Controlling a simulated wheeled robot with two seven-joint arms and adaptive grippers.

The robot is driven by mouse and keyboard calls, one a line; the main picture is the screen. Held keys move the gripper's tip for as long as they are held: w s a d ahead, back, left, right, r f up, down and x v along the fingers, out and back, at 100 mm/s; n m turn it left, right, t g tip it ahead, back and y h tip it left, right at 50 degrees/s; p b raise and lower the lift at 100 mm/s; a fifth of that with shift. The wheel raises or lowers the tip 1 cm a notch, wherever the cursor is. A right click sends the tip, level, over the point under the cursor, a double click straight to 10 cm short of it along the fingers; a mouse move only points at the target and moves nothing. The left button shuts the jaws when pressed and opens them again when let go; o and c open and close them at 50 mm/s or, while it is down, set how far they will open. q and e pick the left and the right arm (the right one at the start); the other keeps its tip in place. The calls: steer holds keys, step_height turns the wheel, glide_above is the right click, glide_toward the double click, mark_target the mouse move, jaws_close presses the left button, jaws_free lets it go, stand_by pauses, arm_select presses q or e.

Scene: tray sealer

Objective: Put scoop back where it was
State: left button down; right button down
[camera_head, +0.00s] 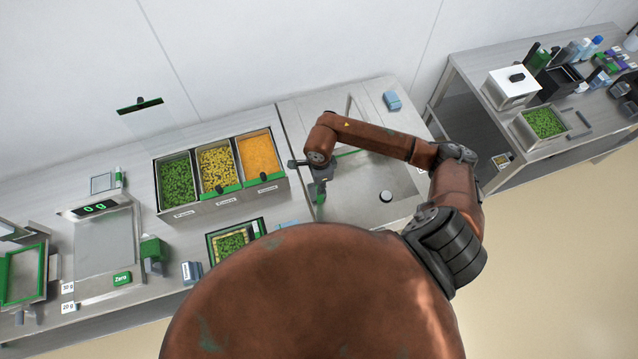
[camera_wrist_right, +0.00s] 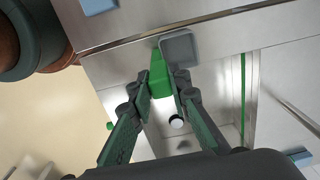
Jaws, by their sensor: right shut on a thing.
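The scoop has a green handle and a grey square bowl. In the right wrist view the scoop (camera_wrist_right: 159,82) lies between my right gripper's fingertips (camera_wrist_right: 163,88), with its bowl at the top of the picture. In the head view my right gripper (camera_head: 319,178) points down over the left part of the steel basin area, and only a bit of the green scoop (camera_head: 320,193) shows below it. Whether the scoop touches the surface below cannot be told. My left gripper is not in view.
Three food bins (camera_head: 225,203) stand left of my right gripper. The steel basin (camera_head: 365,210) holds a small round knob (camera_head: 386,196). A side table (camera_head: 470,66) stands at the right.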

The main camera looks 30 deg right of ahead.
stand_by(0.3)
steer(key=shift+f+b, duration=0.15)
steer(key=shift+b, duration=0.15)
stand_by(0.3)
steer(key=c, duration=1.7)
jaws_free()
steer(key=shift+c, duration=0.2)
steer(key=c, duration=0.3)
steer(key=shift+r+p, duration=1.7)
steer(key=shift+r, duration=1.8)
